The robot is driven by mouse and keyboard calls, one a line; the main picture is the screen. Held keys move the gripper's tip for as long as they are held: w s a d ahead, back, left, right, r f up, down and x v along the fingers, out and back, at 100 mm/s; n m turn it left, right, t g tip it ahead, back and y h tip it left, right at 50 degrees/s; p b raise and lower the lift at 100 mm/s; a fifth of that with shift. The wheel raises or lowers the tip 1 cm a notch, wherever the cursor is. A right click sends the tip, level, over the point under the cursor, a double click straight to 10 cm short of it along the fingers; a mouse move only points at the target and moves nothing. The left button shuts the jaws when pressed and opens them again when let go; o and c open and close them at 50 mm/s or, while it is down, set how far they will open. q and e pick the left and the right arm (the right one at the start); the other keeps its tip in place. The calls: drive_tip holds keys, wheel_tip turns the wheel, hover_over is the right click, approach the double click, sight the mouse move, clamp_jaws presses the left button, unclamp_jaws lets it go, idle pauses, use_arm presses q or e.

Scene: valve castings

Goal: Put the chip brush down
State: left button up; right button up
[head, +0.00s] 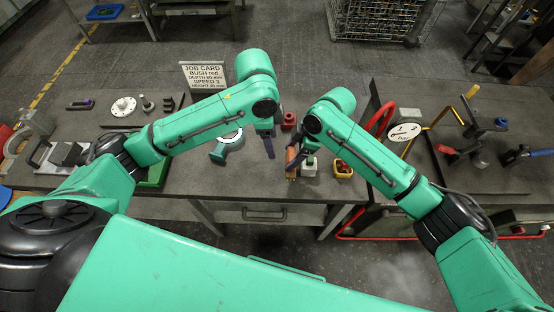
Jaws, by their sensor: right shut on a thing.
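My right gripper (298,156) is near the front edge of the middle bench (205,180). It is shut on a narrow orange-brown thing, which looks like the chip brush (291,160). The brush appears roughly upright; its lower end is over the bench's front part, and I cannot tell whether it touches the top. The gripper hides part of it.
Close right of the brush are a white-and-red block (310,167) and a yellow bin (344,174) with red pieces. A red part (289,119) stands behind.

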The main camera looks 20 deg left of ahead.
drive_tip(key=shift+x, duration=1.15)
drive_tip(key=a, duration=0.2)
drive_tip(key=a+f, duration=0.1)
drive_tip(key=shift+s+a+f, duration=0.1)
drive_tip(key=shift+s+a, duration=0.1)
drive_tip(key=shift+s, duration=0.2)
drive_tip(key=shift+d, duration=0.15)
drive_tip(key=o, duration=1.6)
drive_tip(key=v, duration=1.2)
